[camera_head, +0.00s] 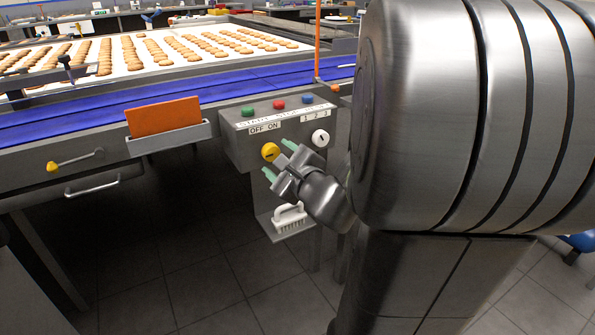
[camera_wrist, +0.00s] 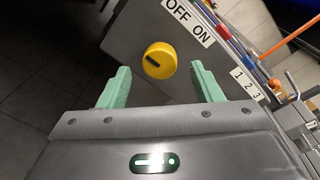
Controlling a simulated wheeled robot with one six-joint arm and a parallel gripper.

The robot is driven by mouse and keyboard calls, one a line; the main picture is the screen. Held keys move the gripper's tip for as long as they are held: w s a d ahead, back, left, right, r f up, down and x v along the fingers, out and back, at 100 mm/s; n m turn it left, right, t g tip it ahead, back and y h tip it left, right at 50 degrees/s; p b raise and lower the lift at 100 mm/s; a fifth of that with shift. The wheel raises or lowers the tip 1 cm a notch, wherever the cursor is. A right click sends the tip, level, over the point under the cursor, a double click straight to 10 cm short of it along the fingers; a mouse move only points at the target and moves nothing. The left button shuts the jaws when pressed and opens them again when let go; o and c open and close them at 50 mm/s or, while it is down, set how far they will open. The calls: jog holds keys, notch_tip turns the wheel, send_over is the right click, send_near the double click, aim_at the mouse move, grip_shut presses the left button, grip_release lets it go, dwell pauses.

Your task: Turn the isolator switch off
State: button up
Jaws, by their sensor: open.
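The isolator switch is a round yellow knob (camera_head: 270,152) on the front of a grey control box (camera_head: 237,150), below the OFF and ON labels. In the wrist view the yellow knob (camera_wrist: 160,60) shows a dark pointer mark toward its left side, beneath the label plate (camera_wrist: 190,21). My gripper (camera_head: 278,160) is open in front of the box, close to the knob. Its two green fingers (camera_wrist: 160,85) stand apart with the knob seen between and beyond them. I cannot tell the exact gap; nothing is held.
A white knob (camera_head: 320,138) sits right of the yellow one. Green, red and blue buttons (camera_head: 279,104) top the box. An orange board (camera_head: 163,116) stands in a holder at left. The blue conveyor (camera_head: 70,117) runs behind.

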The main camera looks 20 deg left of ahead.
aim_at(270, 151)
jog(key=p+v, duration=0.2)
jog(key=v, duration=0.9)
jog(key=b+x, duration=0.3)
jog(key=x, duration=1)
jog(key=shift+w+a, duration=0.25)
jog(key=shift+a, duration=0.1)
jog(key=shift+d, duration=0.1)
